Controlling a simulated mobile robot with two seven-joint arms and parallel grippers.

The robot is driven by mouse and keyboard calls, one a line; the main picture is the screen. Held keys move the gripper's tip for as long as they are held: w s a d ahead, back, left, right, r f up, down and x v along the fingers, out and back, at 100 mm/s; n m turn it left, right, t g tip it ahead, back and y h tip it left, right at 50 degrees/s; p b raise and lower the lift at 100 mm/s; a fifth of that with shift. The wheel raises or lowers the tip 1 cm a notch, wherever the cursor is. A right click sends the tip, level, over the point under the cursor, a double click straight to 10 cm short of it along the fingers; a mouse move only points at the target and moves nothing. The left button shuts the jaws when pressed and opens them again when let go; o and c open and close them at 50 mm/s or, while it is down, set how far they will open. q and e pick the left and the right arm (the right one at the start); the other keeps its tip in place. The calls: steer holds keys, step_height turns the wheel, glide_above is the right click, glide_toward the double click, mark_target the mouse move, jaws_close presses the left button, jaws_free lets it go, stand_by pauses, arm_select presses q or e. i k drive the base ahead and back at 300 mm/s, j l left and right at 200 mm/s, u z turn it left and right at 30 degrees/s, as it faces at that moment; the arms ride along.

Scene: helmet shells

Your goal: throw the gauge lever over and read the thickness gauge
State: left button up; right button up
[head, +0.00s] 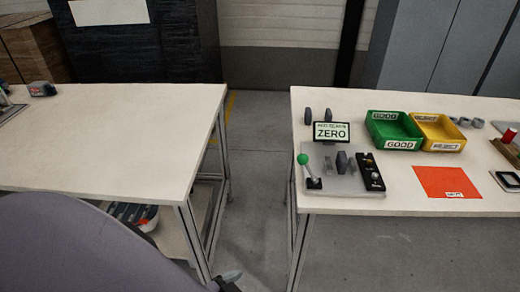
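The thickness gauge (345,184) sits on the right table, a light base plate with dark round anvils in its middle. Its lever (308,172) has a green ball knob and stands near upright, leaning slightly left, at the plate's left end. No helmet shell can be made out between the anvils. A small dark piece at the bottom edge looks like part of my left gripper (226,281), well away from the gauge; its fingers cannot be made out. My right gripper is not in view.
Behind the gauge stand a green GOOD bin (394,130) and a yellow REJECT bin (438,132). An orange sheet (447,181) lies to its right. The left table (120,130) is mostly bare. A floor gap (258,150) separates the tables.

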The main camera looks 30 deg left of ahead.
mark_target(303, 159)
steer(key=j+u, duration=0.1)
steer(key=u, duration=0.65)
